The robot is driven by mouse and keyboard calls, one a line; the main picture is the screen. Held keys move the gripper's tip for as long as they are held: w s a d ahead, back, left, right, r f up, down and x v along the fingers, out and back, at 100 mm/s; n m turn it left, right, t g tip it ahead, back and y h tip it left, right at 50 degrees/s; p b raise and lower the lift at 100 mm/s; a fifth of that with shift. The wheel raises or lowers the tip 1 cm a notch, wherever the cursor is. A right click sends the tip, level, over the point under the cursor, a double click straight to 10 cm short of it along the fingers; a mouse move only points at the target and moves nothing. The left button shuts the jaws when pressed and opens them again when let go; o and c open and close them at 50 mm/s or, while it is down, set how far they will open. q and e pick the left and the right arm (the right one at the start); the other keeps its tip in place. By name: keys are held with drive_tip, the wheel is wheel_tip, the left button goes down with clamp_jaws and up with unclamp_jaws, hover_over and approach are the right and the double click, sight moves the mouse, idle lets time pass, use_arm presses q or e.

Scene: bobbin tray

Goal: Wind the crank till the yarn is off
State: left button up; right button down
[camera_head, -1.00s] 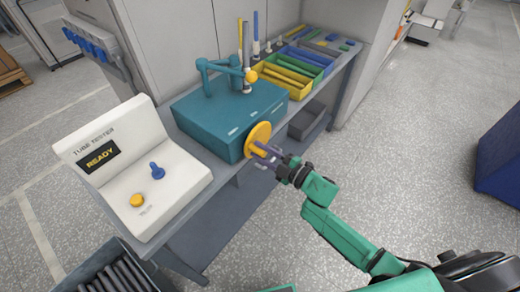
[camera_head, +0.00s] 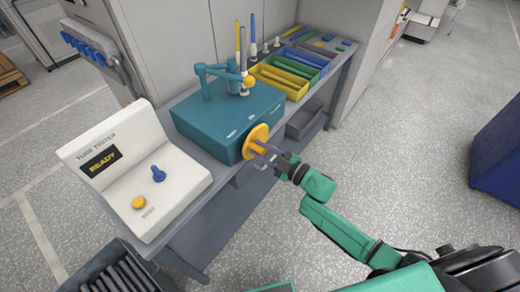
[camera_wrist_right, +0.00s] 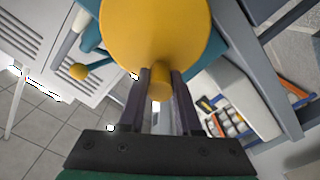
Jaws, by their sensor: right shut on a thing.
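The teal winder box (camera_head: 225,118) stands on the bench, with a yellow crank disc (camera_head: 256,140) on its front side. A yellow crank handle sticks out from the disc; in the right wrist view the handle (camera_wrist_right: 161,82) sits between my fingers. My right gripper (camera_head: 268,154) is shut on this handle, and it also shows in the right wrist view (camera_wrist_right: 161,95). A teal arm (camera_head: 215,70) with a yellow ball end is on top of the box, beside upright spindles. I cannot make out any yarn clearly. My left gripper is not in view.
A white tube tester (camera_head: 135,170) reading READY, with a blue knob and a yellow button, stands left of the box. Yellow (camera_head: 279,80), green and blue trays lie behind it. A bin of dark tubes (camera_head: 122,275) is at the lower left.

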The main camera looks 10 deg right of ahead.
drive_tip(key=c, duration=0.6)
unclamp_jaws()
